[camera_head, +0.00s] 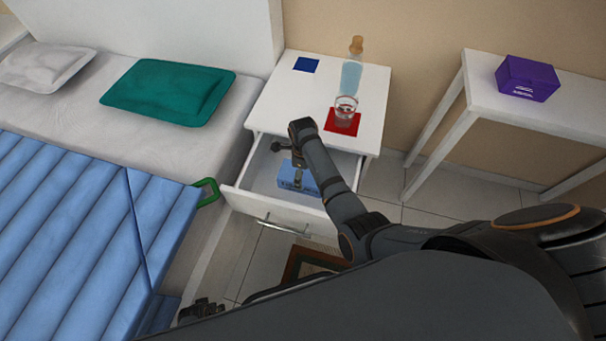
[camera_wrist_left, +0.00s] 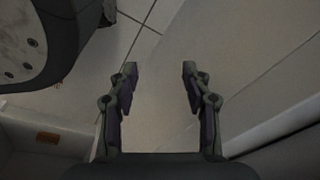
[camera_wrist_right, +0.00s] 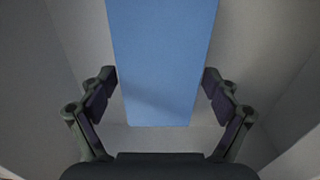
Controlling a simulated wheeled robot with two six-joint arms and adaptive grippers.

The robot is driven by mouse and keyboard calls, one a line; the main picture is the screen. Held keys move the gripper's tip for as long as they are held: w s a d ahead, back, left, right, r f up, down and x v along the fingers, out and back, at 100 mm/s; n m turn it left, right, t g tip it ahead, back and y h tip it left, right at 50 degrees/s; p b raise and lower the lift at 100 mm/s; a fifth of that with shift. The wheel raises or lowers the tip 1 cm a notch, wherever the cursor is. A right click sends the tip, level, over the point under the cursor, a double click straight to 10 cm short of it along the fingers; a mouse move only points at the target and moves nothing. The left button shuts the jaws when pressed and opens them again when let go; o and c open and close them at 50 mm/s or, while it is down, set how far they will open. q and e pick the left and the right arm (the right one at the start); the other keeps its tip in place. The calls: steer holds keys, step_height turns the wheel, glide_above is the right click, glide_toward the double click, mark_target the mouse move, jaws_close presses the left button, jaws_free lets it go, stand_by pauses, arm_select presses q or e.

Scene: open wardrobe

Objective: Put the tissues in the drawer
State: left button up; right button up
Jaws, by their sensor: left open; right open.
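A blue tissue box (camera_head: 286,175) lies inside the open drawer (camera_head: 243,197) of the white nightstand. My right gripper (camera_head: 293,166) is open and reaches down into the drawer at the box. In the right wrist view the blue box (camera_wrist_right: 160,60) lies between and beyond the two spread fingers, with gaps on both sides. My right arm hides part of the drawer. My left gripper (camera_head: 203,310) is low near the bed's side, open and empty; in the left wrist view its fingers (camera_wrist_left: 160,75) are apart over bare floor.
A purple box (camera_head: 527,78) stands on a white side table (camera_head: 480,98) at the right. On the nightstand top are a bottle (camera_head: 352,75), a glass (camera_head: 346,109) on a red mat and a blue square (camera_head: 306,65). The bed (camera_head: 75,110) borders the drawer on the left.

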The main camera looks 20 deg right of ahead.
arm_select(q)
steer(key=s+p, duration=0.1)
steer(key=s, duration=0.1)
steer(key=s+f+p, duration=0.1)
steer(key=s, duration=0.1)
steer(key=shift+s+a, duration=0.15)
steer(key=shift+s, duration=0.2)
arm_select(e)
step_height(320, 180, up, 10)
